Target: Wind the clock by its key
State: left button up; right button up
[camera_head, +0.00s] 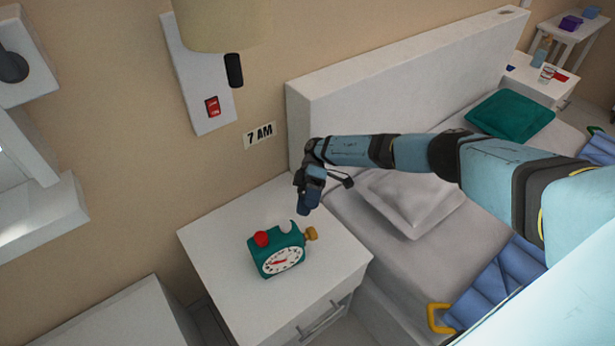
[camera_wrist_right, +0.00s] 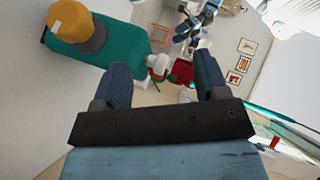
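The teal clock (camera_head: 277,254) stands on the white nightstand, its white dial facing the front. It has a red button (camera_head: 261,238) on top and a yellow key (camera_head: 311,233) on its right side. My right gripper (camera_head: 306,205) is above and behind the key, pointing down, apart from it. In the right wrist view its two blue fingers (camera_wrist_right: 162,64) are spread with nothing held between them. There the clock (camera_wrist_right: 110,48) lies beyond the left finger and the yellow key (camera_wrist_right: 77,25) is at upper left.
The nightstand (camera_head: 220,245) has bare space around the clock. The bed with its white headboard (camera_head: 400,75) and grey pillow (camera_head: 410,200) is on the right. A wall panel with a red switch (camera_head: 212,106) and a lamp (camera_head: 215,22) are above.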

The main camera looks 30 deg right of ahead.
notch_tip(320, 180, up, 8)
jog(key=p, duration=0.1)
jog(key=shift+r, duration=0.2)
dwell(0.3)
